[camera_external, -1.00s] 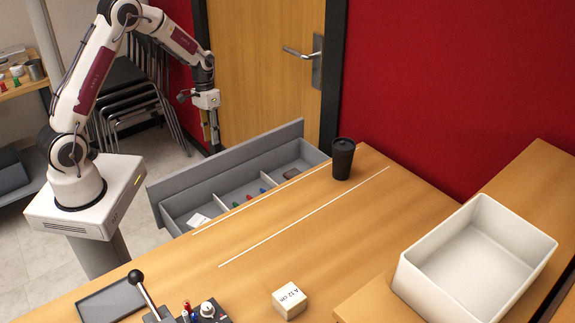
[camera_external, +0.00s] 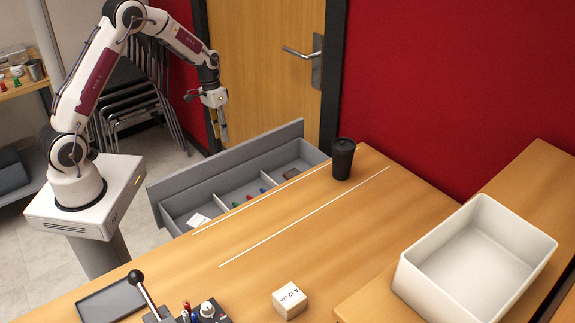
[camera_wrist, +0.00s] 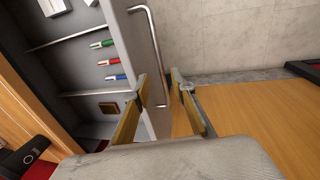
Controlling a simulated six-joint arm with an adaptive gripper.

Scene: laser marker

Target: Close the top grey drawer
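The grey drawer (camera_external: 232,170) stands pulled out from the near table, with its tall front panel facing my arm. In the wrist view its front panel (camera_wrist: 120,45) carries a metal bar handle (camera_wrist: 153,40). My gripper (camera_external: 222,132) is in the air above and behind the far part of the drawer front, on the handle side. In the wrist view my gripper (camera_wrist: 163,82) has its two fingers apart with a gap between them and nothing held. One finger appears over the panel edge, the other outside it; contact cannot be told.
A black cup (camera_external: 342,158) stands on the table near the drawer. A wooden door (camera_external: 265,70) stands behind.

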